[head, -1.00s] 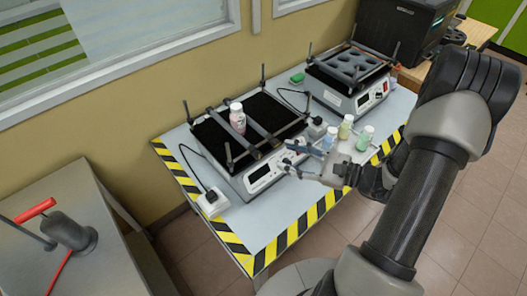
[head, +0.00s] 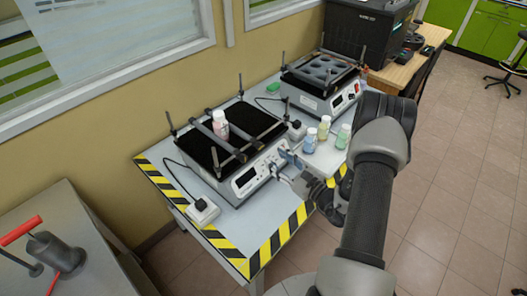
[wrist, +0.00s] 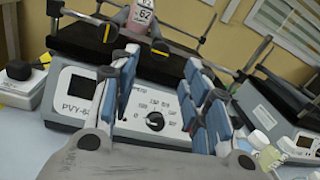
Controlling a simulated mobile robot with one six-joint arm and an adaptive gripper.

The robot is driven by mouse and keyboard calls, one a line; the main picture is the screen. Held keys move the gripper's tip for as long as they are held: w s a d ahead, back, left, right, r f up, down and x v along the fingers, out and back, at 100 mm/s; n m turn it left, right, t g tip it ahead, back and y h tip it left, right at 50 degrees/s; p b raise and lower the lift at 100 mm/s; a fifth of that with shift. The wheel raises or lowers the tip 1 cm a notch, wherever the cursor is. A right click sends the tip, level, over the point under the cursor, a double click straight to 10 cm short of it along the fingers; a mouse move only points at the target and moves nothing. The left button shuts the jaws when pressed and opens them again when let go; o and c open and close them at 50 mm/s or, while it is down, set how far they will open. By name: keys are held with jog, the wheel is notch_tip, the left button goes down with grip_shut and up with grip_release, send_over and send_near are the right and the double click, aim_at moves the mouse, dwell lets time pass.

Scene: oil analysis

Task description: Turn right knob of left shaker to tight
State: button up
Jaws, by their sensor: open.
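The left shaker (head: 207,182) has a black top and a pale front panel with a display and a round dial. The dial (wrist: 155,121) shows in the wrist view between my fingers. Two clamp bars (head: 228,138) cross its top around a pink-labelled bottle (head: 220,126). A small dark knob (wrist: 160,47) sits at the front end of a clamp bar, right of the bottle in the wrist view. My gripper (wrist: 166,100) is open and empty, with blue pads. In the head view my gripper (head: 284,168) is close to the shaker's right front corner; contact cannot be told.
The right shaker (head: 310,100) stands farther back. Several small bottles (head: 324,128) stand on the table between the shakers and its right edge. Striped tape (head: 280,235) marks the table edge.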

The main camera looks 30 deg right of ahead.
aim_at(261, 148)
jog(key=b+x, duration=0.1)
jog(key=x, duration=0.6)
jog(key=shift+w+a, duration=0.1)
jog(key=shift+w, duration=0.05)
jog(key=shift+c, duration=0.4)
grip_shut()
